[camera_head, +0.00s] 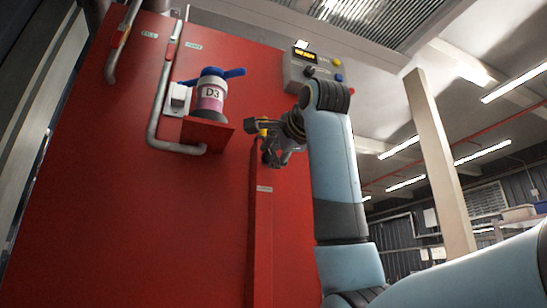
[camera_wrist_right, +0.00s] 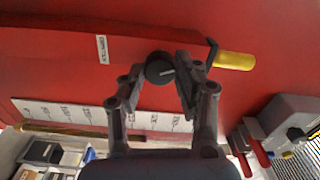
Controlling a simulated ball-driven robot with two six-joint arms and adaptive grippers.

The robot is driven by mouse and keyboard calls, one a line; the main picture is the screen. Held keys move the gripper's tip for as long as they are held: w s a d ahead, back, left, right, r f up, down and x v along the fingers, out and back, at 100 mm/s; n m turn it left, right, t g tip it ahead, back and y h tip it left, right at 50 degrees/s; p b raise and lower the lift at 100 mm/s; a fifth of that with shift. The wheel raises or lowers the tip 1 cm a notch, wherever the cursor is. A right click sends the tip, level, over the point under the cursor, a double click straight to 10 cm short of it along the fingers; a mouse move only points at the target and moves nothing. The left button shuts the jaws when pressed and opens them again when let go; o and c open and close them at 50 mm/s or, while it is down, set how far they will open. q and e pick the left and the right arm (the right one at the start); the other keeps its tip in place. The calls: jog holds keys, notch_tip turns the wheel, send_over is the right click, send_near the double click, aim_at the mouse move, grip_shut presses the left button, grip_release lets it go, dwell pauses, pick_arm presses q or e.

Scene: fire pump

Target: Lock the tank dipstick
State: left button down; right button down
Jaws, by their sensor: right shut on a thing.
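A black round knob (camera_wrist_right: 160,69) with a light pointer line sits at the end of a red housing on the red panel. In the right wrist view my right gripper (camera_wrist_right: 164,76) has its two fingers on either side of the knob, shut on it. A yellow handle (camera_wrist_right: 235,60) in a dark bracket stands just right of the fingers. In the head view my right gripper (camera_head: 272,148) is at the top of the narrow red housing (camera_head: 263,225), and hides the knob. The yellow handle (camera_head: 263,127) shows above it. My left gripper is not in view.
A bottle marked D3 (camera_head: 210,96) with a blue top stands on a red shelf (camera_head: 207,133) at left, near grey pipes (camera_head: 160,100). A grey control box (camera_head: 312,74) is behind my arm. In the wrist view a white marked strip (camera_wrist_right: 75,112) runs below the housing.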

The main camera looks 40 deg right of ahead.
jog(key=m+b, duration=0.1)
jog(key=m, duration=0.3)
jog(key=shift+f+m+b, duration=0.1)
jog(key=shift+m+b, duration=0.2)
jog(key=shift+m, duration=0.1)
dwell(0.4)
jog(key=c, duration=0.9)
grip_release()
jog(key=shift+c, duration=0.2)
jog(key=v, duration=0.7)
jog(key=shift+s, duration=0.25)
